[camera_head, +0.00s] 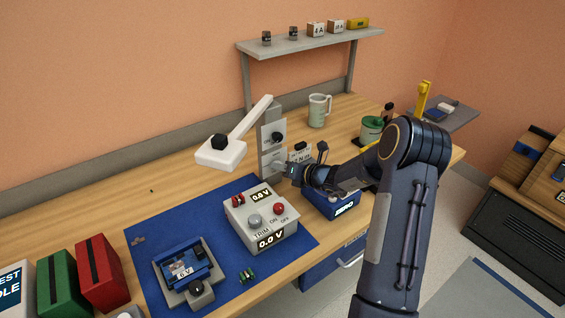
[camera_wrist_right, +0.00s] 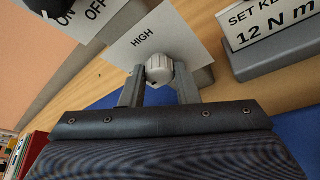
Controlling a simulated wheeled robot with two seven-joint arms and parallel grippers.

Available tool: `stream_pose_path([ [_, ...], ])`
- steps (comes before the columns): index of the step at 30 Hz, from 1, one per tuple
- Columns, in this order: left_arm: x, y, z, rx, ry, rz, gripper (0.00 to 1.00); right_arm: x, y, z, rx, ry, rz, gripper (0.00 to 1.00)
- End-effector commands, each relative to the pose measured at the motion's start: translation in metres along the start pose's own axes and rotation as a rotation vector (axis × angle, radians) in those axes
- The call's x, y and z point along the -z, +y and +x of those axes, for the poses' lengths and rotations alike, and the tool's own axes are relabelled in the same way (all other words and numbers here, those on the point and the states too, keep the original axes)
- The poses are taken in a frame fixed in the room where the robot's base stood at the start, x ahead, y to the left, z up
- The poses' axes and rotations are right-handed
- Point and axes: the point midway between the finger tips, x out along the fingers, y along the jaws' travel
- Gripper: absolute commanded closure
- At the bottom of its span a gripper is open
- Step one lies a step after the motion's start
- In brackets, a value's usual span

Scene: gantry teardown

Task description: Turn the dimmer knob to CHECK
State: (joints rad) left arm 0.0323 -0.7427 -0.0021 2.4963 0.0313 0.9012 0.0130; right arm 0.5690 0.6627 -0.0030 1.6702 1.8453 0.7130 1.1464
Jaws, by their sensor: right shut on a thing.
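The dimmer knob (camera_wrist_right: 159,68) is a small light-grey ribbed knob on a white plate (camera_wrist_right: 140,40). Its plate reads HIGH in the right wrist view; no other mark on it is readable, and CHECK does not show. My right gripper (camera_wrist_right: 159,90) has one finger on each side of the knob and is shut on it. In the head view the plate (camera_head: 268,158) is the lower one on a grey post, and my right gripper (camera_head: 286,172) reaches it from the right. The knob is hidden there. My left gripper is not in view.
Above the plate is a switch plate (camera_head: 277,130) with a black knob. A white lamp (camera_head: 222,153) leans left from the post. A white voltage box (camera_head: 262,222) stands on the blue mat (camera_head: 215,280). A blue box (camera_head: 335,205) sits under my right wrist. A torque sign (camera_wrist_right: 275,30) stands close by.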

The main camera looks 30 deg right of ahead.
Motion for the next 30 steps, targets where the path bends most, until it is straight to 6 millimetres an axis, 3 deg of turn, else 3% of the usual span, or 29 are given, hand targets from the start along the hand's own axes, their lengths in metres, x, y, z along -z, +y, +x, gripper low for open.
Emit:
stream_pose_path([
  [12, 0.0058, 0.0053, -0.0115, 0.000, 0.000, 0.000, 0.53, -0.0008, -0.0018, -0.0002, -0.084, -0.002, 0.205, 0.95],
  [30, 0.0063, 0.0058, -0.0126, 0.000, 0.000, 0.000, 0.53, -0.0004, -0.0029, 0.0000, -0.098, -0.003, 0.243, 0.95],
])
